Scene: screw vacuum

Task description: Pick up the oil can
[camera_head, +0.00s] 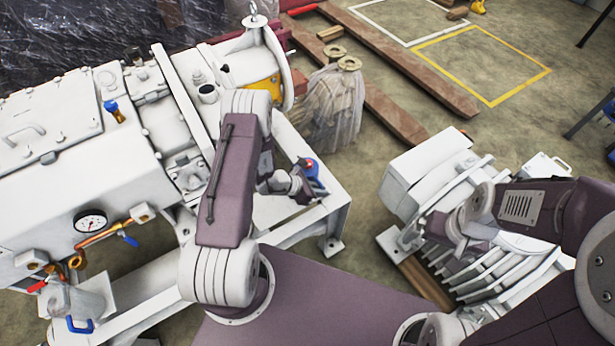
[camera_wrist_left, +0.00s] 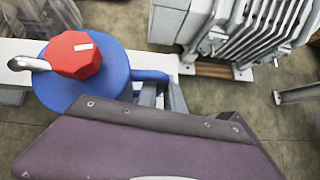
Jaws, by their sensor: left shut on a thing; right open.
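The oil can has a blue body (camera_head: 313,183) and a red cap (camera_head: 310,166); it shows over the front corner of the white machine frame in the head view. In the left wrist view the oil can (camera_wrist_left: 112,72) is at upper left, with its red cap, a silver spout on the left and a blue handle on the right. My left gripper (camera_head: 300,186) is shut on the oil can, at its handle side; the contact is partly hidden. I cannot tell whether the can touches the frame. My right gripper (camera_head: 452,228) is open and empty, over the finned white unit.
The white vacuum machine (camera_head: 80,165) fills the left, on its white frame (camera_head: 325,222). A finned white motor unit (camera_head: 420,175) stands at the right on wood. A wrapped bundle (camera_head: 333,105) and wooden beams (camera_head: 395,115) lie behind. Floor with yellow marking (camera_head: 545,72) is free.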

